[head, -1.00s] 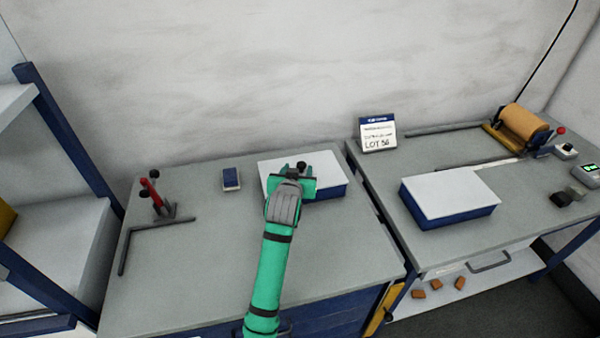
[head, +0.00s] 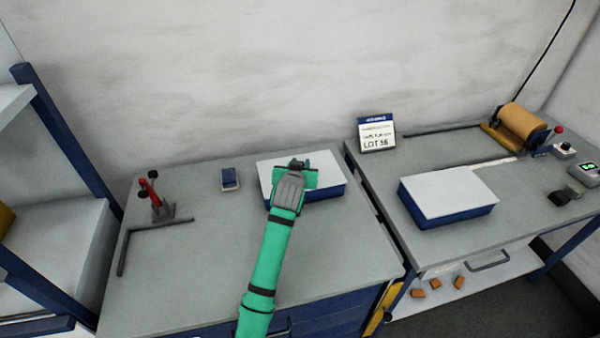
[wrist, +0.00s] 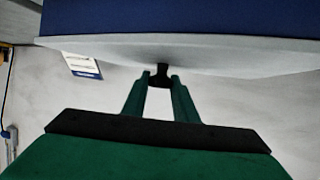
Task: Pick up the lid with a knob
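The lid (head: 268,177) is a flat white panel on top of a blue box (head: 333,191) on the left bench; it also shows in the wrist view (wrist: 110,48), which looks upside down. Its small black knob (wrist: 160,70) stands out from the lid's middle. My gripper (wrist: 161,78) has its two green fingers on either side of the knob, with their tips drawn in against it. In the head view my gripper (head: 295,165) covers the lid's middle and most of the knob. I see no gap between lid and box.
A second white-topped blue box (head: 447,195) sits on the right bench, with a LOT 56 sign (head: 377,135) behind. A small blue-and-white item (head: 229,179) lies left of the lid. A red-handled clamp (head: 153,195) stands farther left. The bench front is clear.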

